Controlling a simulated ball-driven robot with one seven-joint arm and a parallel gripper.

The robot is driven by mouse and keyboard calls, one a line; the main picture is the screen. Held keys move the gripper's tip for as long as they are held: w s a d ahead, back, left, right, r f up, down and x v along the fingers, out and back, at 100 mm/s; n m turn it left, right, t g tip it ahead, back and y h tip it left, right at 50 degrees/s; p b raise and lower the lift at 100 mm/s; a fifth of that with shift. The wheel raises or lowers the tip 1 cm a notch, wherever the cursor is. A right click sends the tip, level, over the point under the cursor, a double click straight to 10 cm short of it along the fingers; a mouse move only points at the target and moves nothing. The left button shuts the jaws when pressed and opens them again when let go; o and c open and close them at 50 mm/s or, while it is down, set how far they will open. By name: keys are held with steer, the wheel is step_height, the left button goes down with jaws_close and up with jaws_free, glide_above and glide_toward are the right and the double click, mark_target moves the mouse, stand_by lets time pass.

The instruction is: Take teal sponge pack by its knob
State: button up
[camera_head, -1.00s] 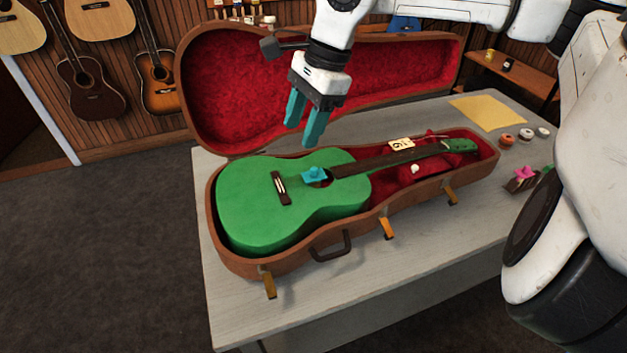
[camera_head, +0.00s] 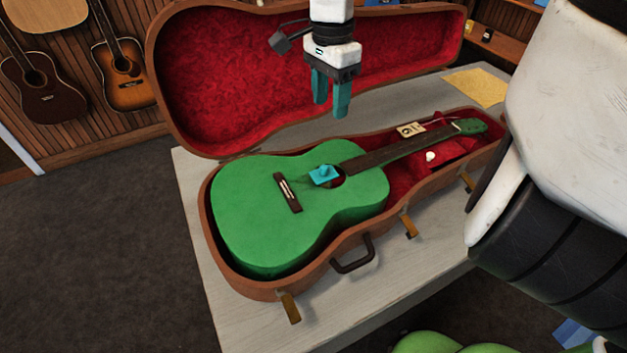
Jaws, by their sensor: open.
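The teal sponge pack (camera_head: 324,176) is a small flat piece with a raised knob on top. It lies on the green ukulele (camera_head: 270,210), at the edge of the sound hole. The ukulele lies in the open brown case (camera_head: 345,262) with red lining. My gripper (camera_head: 330,112) has two teal fingers pointing down, open and empty. In the picture it is above the sponge pack, apart from it. No part of the pack is hidden by the gripper.
The case lid (camera_head: 240,90) stands open behind the gripper. A small numbered card (camera_head: 410,130) and a white knob-like piece (camera_head: 430,156) are near the neck. A yellow cloth (camera_head: 476,87) lies on the grey table (camera_head: 205,290), whose front left is bare.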

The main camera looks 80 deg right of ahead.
steer(key=b, duration=0.6)
glide_toward(324, 166)
step_height(324, 166, down, 9)
steer(key=shift+f+p, duration=0.15)
steer(key=shift+p, duration=0.85)
steer(key=shift+c, duration=0.3)
steer(key=shift+s, duration=0.1)
jaws_close()
